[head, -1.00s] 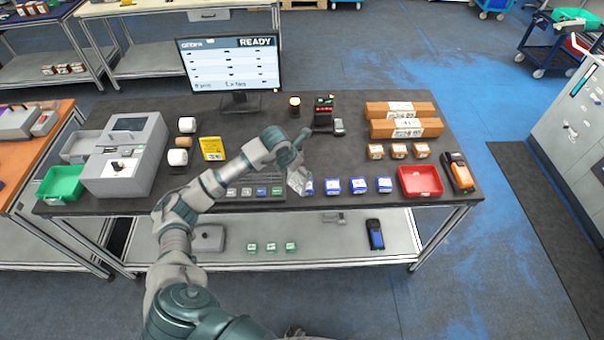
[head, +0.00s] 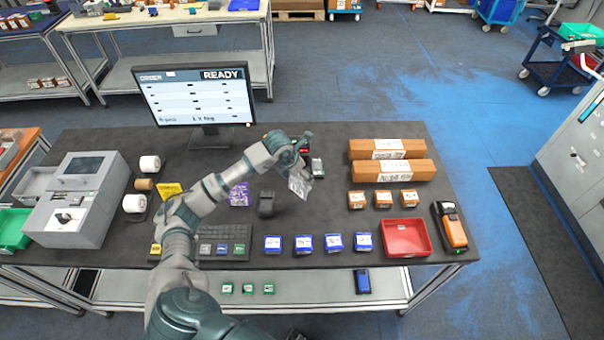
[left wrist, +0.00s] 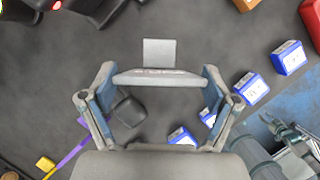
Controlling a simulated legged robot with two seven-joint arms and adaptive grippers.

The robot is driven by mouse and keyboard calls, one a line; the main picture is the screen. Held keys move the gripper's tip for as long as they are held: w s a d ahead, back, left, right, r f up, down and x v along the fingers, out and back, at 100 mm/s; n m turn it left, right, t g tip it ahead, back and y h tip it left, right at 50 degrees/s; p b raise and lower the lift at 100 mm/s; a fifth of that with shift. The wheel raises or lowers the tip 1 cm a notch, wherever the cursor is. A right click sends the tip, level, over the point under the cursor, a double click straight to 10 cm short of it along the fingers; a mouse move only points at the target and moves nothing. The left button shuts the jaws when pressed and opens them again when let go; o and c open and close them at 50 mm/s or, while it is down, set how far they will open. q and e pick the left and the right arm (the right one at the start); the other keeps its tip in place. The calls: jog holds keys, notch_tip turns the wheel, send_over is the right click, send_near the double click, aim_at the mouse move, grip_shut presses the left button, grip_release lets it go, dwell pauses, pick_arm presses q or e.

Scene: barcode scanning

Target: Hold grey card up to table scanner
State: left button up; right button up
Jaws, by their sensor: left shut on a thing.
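My left gripper (head: 300,184) is shut on the grey card (left wrist: 159,53), above the middle of the table. In the head view the card is hard to tell apart from the pale fingers. The table scanner (head: 319,167), black with a small red part, stands just behind the gripper and is partly covered by it. In the left wrist view a dark body with red (left wrist: 92,8) shows at the top left, apart from the card.
Several blue-and-white boxes (head: 303,244) line the front edge, with a red tray (head: 406,238) to their right. A dark block (head: 266,204) and a purple packet (head: 239,194) lie left of the gripper. Long brown boxes (head: 392,171) lie back right. A monitor (head: 198,95) reads READY.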

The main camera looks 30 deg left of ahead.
pick_arm(q)
jog(key=w+a+f+b, duration=0.2)
jog(key=w+f+b, duration=0.1)
jog(key=w+f, duration=0.1)
jog(key=shift+a+f, duration=0.15)
jog(key=shift+f, duration=0.15)
jog(key=s+r+p, duration=0.1)
jog(key=s+d+r+p, duration=0.1)
jog(key=s+r+p, duration=0.1)
jog(key=s+d+r+p, duration=0.1)
jog(key=s+r, duration=0.1)
jog(key=shift+d+p, duration=0.2)
jog(key=shift+p, duration=0.15)
jog(key=s+d+r+p, duration=0.3)
jog(key=s+d+r, duration=0.1)
jog(key=s+r, duration=0.1)
jog(key=shift+s+d, duration=0.2)
jog(key=shift+s, duration=0.35)
